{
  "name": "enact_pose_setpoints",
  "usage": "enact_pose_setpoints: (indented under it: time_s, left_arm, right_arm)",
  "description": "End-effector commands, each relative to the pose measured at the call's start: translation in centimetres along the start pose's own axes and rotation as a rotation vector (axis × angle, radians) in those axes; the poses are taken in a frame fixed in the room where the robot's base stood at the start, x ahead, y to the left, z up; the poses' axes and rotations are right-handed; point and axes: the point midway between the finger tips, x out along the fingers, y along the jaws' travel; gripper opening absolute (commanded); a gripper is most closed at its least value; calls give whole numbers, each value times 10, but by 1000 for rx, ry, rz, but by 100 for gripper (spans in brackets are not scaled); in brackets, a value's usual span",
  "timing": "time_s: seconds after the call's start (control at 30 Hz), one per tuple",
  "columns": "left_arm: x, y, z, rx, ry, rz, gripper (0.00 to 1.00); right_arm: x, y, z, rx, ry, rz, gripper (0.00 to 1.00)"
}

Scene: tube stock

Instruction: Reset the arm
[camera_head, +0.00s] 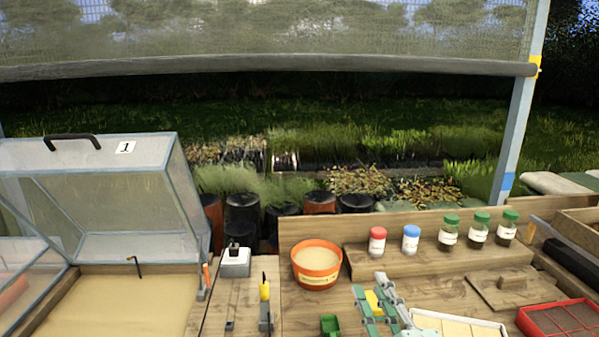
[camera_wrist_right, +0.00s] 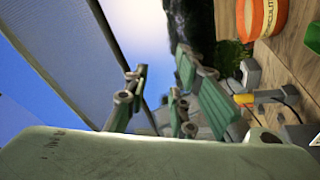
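My right gripper (camera_head: 376,298), with green-grey fingers, is low in the middle of the head view, in front of the wooden bench. Its fingers stand apart, and the right wrist view (camera_wrist_right: 170,98) also shows a gap between them with nothing visibly held. A small yellow patch (camera_head: 375,302) shows between the fingers in the head view; I cannot tell what it belongs to. My left gripper is not in view.
An orange pot (camera_head: 317,279) stands left of the gripper. Red-lidded (camera_head: 377,241), blue-lidded (camera_head: 411,239) and green-lidded (camera_head: 449,234) containers stand on a wooden step. A clear-lidded box (camera_head: 110,185) is open at left. A red tray (camera_head: 530,322) lies at right.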

Motion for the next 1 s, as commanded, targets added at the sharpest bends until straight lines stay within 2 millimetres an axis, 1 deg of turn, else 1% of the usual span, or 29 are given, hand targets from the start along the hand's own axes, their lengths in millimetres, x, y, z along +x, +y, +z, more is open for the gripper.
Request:
enact_pose_setpoints:
  time_s: [0.03,0.07,0.1,0.13,0.17,0.2,0.27,0.3,0.37,0.4,0.47,0.5,0.57,0.7,0.8,0.87,1.0]
  left_arm:
    - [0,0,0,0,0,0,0]
    - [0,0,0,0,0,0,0]
    - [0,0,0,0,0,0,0]
    - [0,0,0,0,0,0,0]
    - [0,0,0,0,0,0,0]
    - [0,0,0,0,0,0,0]
    - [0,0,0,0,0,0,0]
    - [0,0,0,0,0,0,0]
    - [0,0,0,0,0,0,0]
    - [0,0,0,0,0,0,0]
    - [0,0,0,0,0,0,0]
    - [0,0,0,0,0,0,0]
    - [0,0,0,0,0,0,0]
    - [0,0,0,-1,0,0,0]
    - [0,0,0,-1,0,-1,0]
    - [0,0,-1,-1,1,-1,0]
    - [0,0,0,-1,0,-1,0]
  right_arm:
    - [-17,-19,25,117,-123,-59,23]
    - [-28,-31,39,186,-200,-96,23]
    - [-45,-48,57,274,-302,-147,23]
    - [-60,-62,69,338,-378,-187,23]
    - [-76,-76,79,397,-451,-227,23]
    - [-98,-94,89,471,-543,-280,23]
    - [-132,-118,100,570,-673,-357,23]
    - [-155,-133,104,627,-752,-406,23]
    - [-186,-151,106,698,-855,-473,23]
    - [-205,-161,105,739,-916,-514,23]
    - [-232,-173,102,790,-996,-570,23]
    - [-248,-180,100,820,-1046,-604,23]
    - [-272,-188,95,860,-1115,-654,23]
    - [-323,-202,79,939,-1259,-764,23]
    - [-354,-210,68,981,-1349,-835,23]
    - [-350,-228,78,972,-1346,-835,23]
    - [-351,-265,92,965,-1356,-846,23]
